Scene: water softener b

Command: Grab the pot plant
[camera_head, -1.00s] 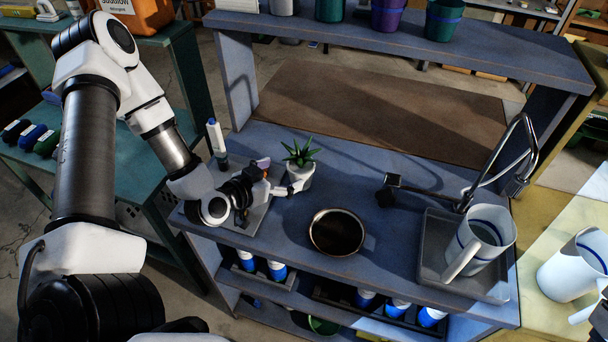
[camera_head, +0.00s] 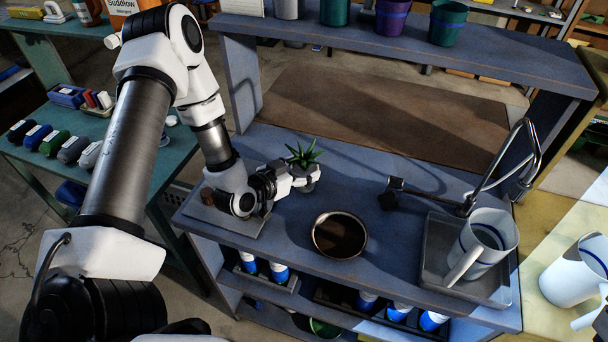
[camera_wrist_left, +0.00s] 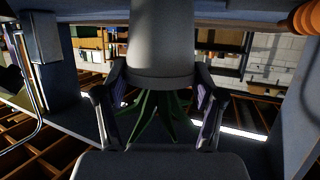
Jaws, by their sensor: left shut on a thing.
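The pot plant has spiky green leaves (camera_head: 303,155) and a pale pot, over the back left part of the blue bench. My left gripper (camera_head: 304,178) is shut on the pot, its fingers on either side. It hides most of the pot in the head view. In the left wrist view the pale pot (camera_wrist_left: 160,45) is between the two fingers (camera_wrist_left: 157,110), and the green leaves (camera_wrist_left: 160,112) point down in the picture. I cannot tell whether the pot touches the bench. My right gripper is not in view.
A round container with dark contents (camera_head: 339,237) stands on the bench near the plant. A grey tray (camera_head: 222,220) lies under my left wrist. A curved metal tap (camera_head: 530,150) and a white jug (camera_head: 484,245) in a sink tray are to the right.

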